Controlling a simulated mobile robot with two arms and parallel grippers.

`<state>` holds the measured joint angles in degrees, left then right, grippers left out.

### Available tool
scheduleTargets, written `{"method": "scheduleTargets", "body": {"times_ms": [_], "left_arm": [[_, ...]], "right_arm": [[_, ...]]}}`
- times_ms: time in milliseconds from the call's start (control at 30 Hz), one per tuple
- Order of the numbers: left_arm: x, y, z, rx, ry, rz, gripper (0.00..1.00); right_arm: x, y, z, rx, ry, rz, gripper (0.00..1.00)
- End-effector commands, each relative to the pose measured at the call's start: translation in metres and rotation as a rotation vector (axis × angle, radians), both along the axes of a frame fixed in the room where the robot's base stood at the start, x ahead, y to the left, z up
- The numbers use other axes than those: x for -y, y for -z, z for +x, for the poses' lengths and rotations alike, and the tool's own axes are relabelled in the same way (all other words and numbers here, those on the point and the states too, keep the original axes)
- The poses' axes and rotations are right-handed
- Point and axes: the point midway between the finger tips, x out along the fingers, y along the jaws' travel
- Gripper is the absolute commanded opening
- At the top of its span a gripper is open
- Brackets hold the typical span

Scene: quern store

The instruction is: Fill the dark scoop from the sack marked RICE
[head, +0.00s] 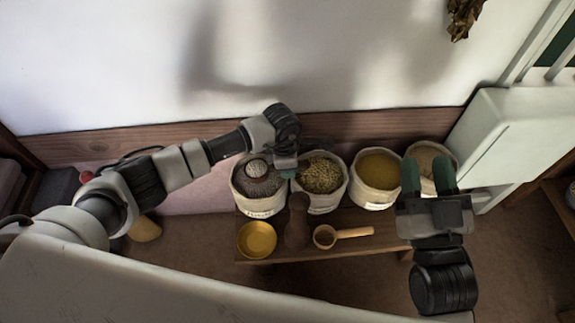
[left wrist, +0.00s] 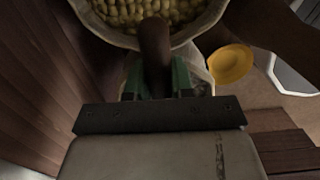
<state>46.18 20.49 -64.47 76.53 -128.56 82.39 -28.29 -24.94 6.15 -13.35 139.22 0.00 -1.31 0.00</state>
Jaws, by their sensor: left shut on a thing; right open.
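My left gripper (head: 286,170) is shut on the dark scoop, whose brown handle (left wrist: 155,45) shows between its fingers in the left wrist view. That sack holds dark grey grain and has a label too small to read, so I cannot tell which sack is RICE. My right gripper (head: 428,178) is open and empty, in front of the far-right sack (head: 452,160).
Beside it stand sacks of greenish-yellow beans (head: 321,176) and yellow grain (head: 379,170). The wall (head: 130,60) rises close behind.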

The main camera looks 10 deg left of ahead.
Motion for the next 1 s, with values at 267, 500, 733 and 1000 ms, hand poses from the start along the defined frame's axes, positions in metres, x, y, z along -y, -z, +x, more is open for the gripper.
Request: {"method": "scheduleTargets", "body": {"times_ms": [267, 500, 733, 1000], "left_arm": [[0.0, -0.011, 0.0, -0.003, 0.001, 0.015, 0.0], [0.0, -0.018, 0.0, -0.006, 0.001, 0.029, 0.0], [0.0, -0.024, 0.0, -0.009, 0.001, 0.04, 0.0], [0.0, -0.032, 0.0, -0.013, 0.0, 0.053, 0.0]], "right_arm": [[0.003, 0.019, 0.005, -0.166, 0.01, -0.046, 0.43], [0.005, 0.037, 0.006, -0.31, 0.018, -0.083, 0.43], [0.009, 0.054, 0.004, -0.438, 0.027, -0.116, 0.43], [0.014, 0.073, -0.001, -0.585, 0.035, -0.153, 0.43]]}}
